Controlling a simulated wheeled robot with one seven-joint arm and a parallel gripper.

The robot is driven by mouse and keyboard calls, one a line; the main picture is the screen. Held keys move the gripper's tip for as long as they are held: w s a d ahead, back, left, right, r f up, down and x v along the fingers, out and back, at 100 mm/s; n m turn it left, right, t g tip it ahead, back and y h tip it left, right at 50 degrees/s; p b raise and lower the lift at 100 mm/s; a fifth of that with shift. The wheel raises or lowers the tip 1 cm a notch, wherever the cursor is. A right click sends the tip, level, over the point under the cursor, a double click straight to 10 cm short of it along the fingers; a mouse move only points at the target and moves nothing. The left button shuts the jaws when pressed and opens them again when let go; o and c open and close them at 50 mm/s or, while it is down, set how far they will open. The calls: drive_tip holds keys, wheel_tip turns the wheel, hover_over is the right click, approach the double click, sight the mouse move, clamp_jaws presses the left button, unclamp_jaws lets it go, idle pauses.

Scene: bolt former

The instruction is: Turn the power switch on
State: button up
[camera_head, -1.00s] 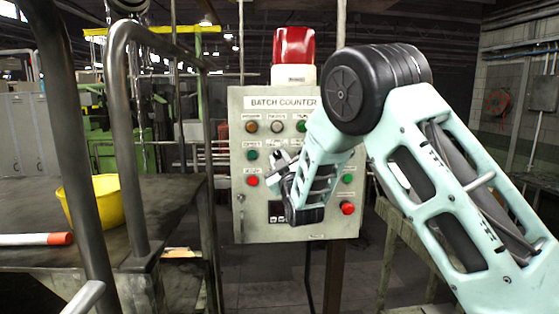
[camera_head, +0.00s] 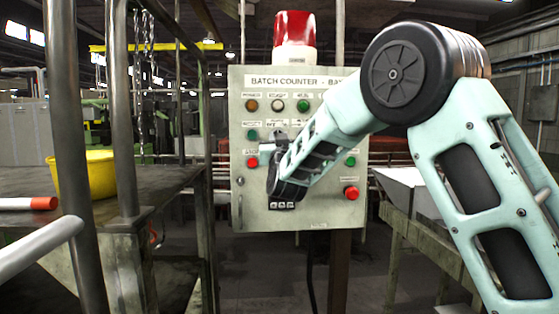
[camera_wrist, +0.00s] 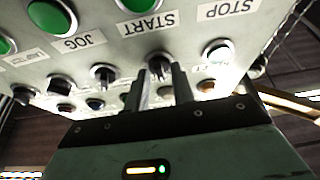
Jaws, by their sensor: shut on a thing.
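A grey control panel (camera_head: 300,215) headed "BATCH COUNTER" stands ahead, with coloured lights, buttons and small switches. My gripper (camera_head: 272,147) is at the left middle of its face and hides part of it. In the wrist view, where the panel appears upside down, my gripper's two fingers (camera_wrist: 163,88) are shut on a small black switch knob (camera_wrist: 159,66) near the "START" label. I cannot tell which way the knob is turned. The label that would mark it as the power switch is not readable.
A red beacon (camera_head: 295,30) tops the panel. A red button (camera_head: 351,192) is at its lower right. At left are dark metal rails (camera_head: 122,110) and a table with a yellow bowl (camera_head: 98,176) and a white-and-red rod (camera_head: 28,203). A metal table (camera_head: 412,190) stands at right.

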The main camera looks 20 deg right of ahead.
drive_tip(key=shift+a+m+g+h+b, duration=0.1)
drive_tip(key=shift+m+g+h+b, duration=0.3)
drive_tip(key=shift+m+h+b, duration=0.7)
drive_tip(key=shift+a+m+g+h+b, duration=0.1)
drive_tip(key=shift+m+g+h+b, duration=0.3)
drive_tip(key=shift+m+b, duration=1.2)
drive_tip(key=shift+m+g+h+b, duration=0.4)
drive_tip(key=shift+m+h+b, duration=0.4)
drive_tip(key=shift+m, duration=1.1)
drive_tip(key=shift+r, duration=0.1)
drive_tip(key=o, duration=1)
drive_tip(key=shift+c, duration=0.2)
drive_tip(key=b+v, duration=0.6)
drive_tip(key=v, duration=1.1)
drive_tip(key=shift+s+b, duration=0.25)
drive_tip(key=shift+b, duration=0.05)
